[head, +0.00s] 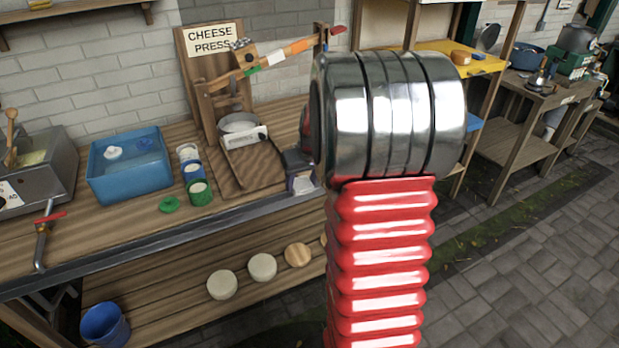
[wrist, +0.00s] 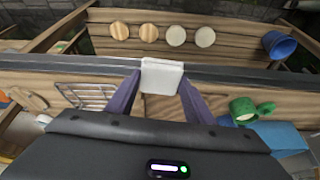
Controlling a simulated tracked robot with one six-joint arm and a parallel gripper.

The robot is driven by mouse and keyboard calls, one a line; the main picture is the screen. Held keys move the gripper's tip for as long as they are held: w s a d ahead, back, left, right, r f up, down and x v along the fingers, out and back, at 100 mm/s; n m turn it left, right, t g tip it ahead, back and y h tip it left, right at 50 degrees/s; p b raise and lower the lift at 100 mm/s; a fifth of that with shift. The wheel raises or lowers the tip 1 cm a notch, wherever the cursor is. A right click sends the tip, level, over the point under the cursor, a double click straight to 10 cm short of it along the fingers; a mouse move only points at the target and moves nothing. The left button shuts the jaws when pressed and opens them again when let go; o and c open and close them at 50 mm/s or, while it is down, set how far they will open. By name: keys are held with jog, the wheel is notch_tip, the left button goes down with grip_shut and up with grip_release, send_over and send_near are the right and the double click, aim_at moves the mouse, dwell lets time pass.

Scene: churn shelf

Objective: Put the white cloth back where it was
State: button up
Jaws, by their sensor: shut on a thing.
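The white cloth (wrist: 162,76) is a small folded square pinched between the two fingers of my gripper (wrist: 160,92) in the wrist view. In the head view the cloth (head: 303,184) shows below my dark gripper (head: 299,166), by the front edge of the workbench, to the right of the cheese press. Whether the cloth touches the bench cannot be told. My arm hides part of the bench's right end.
The cheese press (head: 205,110) stands at the back. Round discs (head: 222,285) and a blue bucket (head: 105,326) are on the lower shelf. Bare bench lies in front of the tub.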

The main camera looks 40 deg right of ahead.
jog(key=w+a+f+n, duration=0.1)
jog(key=w+a+f, duration=0.1)
jog(key=a, duration=1.3)
jog(key=w+a+f+n+y, duration=0.1)
jog(key=w+a+f+n, duration=0.1)
jog(key=a, duration=1.3)
jog(key=shift+w+a+n, duration=0.2)
jog(key=shift+w+n, duration=0.1)
jog(key=shift+w, duration=0.25)
jog(key=shift+f, duration=0.1)
